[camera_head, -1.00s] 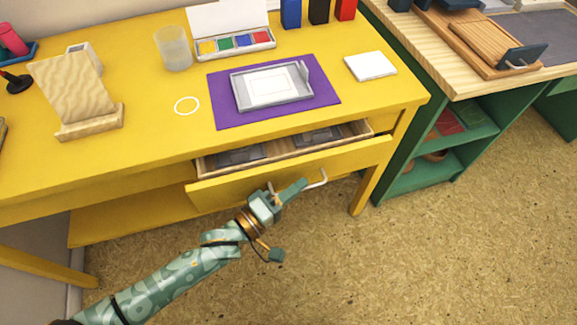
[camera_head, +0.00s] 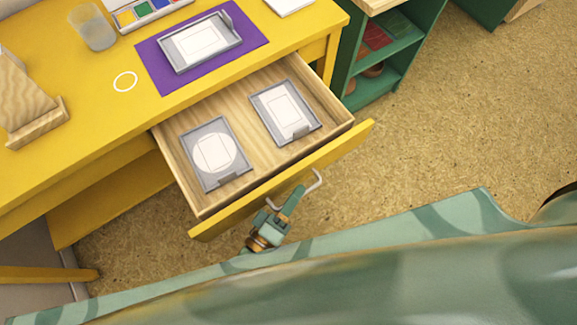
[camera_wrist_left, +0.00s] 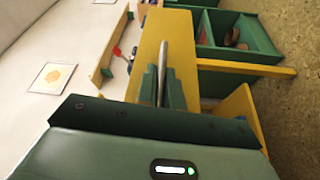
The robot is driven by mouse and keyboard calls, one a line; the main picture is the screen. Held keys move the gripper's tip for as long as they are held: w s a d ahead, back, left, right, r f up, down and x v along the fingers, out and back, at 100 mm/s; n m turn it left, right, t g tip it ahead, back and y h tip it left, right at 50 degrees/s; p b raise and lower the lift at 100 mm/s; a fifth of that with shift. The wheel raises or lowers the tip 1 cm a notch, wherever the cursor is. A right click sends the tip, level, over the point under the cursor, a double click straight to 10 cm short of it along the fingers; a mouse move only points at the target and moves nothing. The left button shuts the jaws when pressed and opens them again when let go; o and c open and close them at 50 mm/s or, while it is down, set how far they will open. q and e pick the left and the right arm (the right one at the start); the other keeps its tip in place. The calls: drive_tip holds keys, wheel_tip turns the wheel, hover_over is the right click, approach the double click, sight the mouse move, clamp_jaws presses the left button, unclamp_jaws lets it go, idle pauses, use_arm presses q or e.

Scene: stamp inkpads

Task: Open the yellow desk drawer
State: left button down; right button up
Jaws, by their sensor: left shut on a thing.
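The yellow desk drawer (camera_head: 287,180) is pulled well out of the desk in the head view. Its wooden inside holds two grey trays, one with a white round shape (camera_head: 212,153) and one with a white rectangle (camera_head: 284,111). A pale bar handle (camera_head: 316,182) sticks out from the drawer's front. My left gripper (camera_head: 292,203) is at the handle, shut on it. In the left wrist view the handle (camera_wrist_left: 163,72) runs between the fingers (camera_wrist_left: 160,90), against the yellow front. My right gripper is not in view.
On the yellow desktop are a purple mat (camera_head: 152,57) with another grey tray, a clear cup (camera_head: 93,29), a colour inkpad box (camera_head: 140,10) and a wooden stand (camera_head: 30,110). A green shelf (camera_head: 388,60) stands right of the desk. The floor there is clear.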

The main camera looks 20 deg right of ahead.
use_arm(q)
drive_tip(key=shift+s+f, duration=0.1)
drive_tip(key=shift+s, duration=0.05)
drive_tip(key=c, duration=1.5)
unclamp_jaws()
